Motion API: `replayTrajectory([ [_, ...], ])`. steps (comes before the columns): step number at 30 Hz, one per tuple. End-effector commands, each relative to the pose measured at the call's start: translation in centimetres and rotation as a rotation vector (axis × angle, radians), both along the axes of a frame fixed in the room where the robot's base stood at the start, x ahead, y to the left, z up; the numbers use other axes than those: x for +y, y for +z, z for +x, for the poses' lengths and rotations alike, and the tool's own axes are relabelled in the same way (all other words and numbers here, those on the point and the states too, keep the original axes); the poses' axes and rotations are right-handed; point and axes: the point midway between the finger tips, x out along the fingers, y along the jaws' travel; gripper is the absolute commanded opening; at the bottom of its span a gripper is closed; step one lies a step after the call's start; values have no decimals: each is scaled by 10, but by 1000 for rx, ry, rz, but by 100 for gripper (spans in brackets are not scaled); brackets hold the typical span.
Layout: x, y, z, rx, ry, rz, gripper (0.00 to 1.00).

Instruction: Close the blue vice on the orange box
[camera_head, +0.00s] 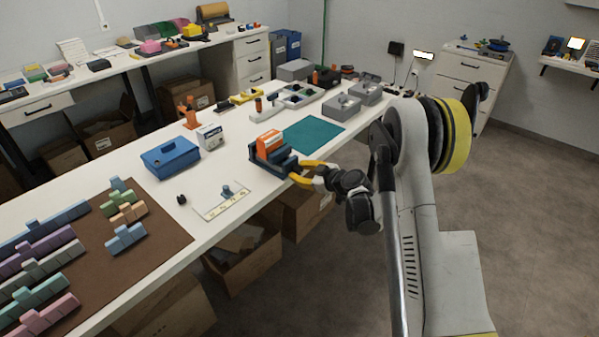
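The blue vice (282,163) stands on the white workbench, near its front edge. The orange box (269,141) sits upright between its jaws; whether the jaws touch it on both sides is too small to tell. My gripper (297,170), with yellow fingers, is at the right end of the vice, by its screw end. The fingers are spread around a dark gap there. I cannot tell whether they grip the vice's handle, which the fingers largely hide.
A blue toolbox (170,158) and a small white carton (210,137) stand left of the vice. A green mat (313,135) lies behind it to the right. Grey blocks (341,106) stand farther back. Open cartons (243,262) sit below the bench's front edge.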

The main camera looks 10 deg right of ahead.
Motion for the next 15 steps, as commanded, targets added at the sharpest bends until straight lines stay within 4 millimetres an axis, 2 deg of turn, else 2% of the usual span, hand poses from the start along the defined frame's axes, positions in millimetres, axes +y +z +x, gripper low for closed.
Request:
replayTrajectory([
  [15, -1, 0, 1, 42, -1, 59, 1],
])
